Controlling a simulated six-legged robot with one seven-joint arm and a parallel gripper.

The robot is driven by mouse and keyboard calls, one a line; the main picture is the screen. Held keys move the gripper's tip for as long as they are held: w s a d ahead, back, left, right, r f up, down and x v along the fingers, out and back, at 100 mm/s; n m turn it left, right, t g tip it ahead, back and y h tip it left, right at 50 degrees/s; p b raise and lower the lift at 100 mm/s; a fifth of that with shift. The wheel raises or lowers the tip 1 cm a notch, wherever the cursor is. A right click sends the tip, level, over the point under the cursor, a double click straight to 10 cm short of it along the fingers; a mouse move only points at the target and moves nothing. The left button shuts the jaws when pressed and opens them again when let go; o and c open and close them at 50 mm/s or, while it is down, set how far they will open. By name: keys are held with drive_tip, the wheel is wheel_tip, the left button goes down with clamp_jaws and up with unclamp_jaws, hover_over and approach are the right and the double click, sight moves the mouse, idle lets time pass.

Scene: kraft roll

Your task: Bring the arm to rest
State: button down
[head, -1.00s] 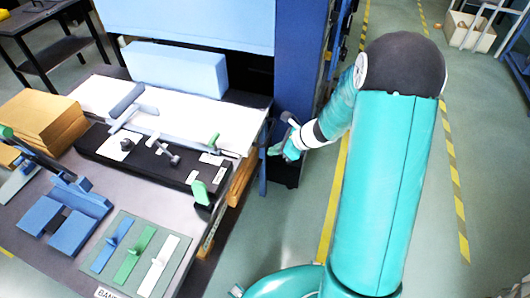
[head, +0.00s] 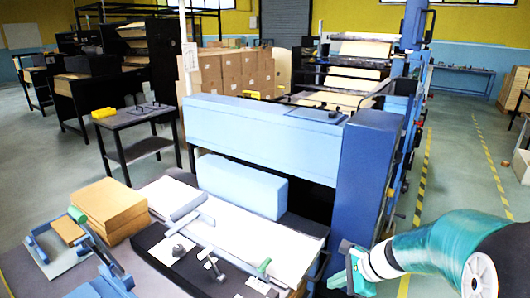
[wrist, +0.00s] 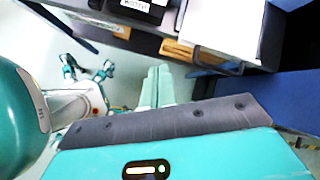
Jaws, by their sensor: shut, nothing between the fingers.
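My gripper (head: 346,274) is at the lower right in the head view, beside the right end of the bench and in front of the blue machine column. In the wrist view its two pale green fingers (wrist: 157,88) lie together, shut and empty. My teal arm reaches in from the right edge in the head view. The gripper appears apart from the bench, over the floor.
The bench (head: 150,262) holds a white sheet (head: 240,232), a light blue block (head: 243,186) and brown stacks (head: 109,205). A tall blue column (head: 367,185) stands behind the gripper. Open floor with a yellow-black stripe (head: 423,185) runs to the right.

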drive_tip(key=s+a+r+n+t+h, duration=0.1)
drive_tip(key=s+a+r+n+h, duration=0.2)
drive_tip(key=s+r+n, duration=1.1)
drive_tip(key=s+n+h, duration=0.3)
drive_tip(key=s+n, duration=0.1)
drive_tip(key=shift+s+a+r+n+t+h, duration=0.2)
drive_tip(key=shift+r+n+t+h, duration=0.1)
drive_tip(key=shift+r+n, duration=0.1)
drive_tip(key=shift+d, duration=0.15)
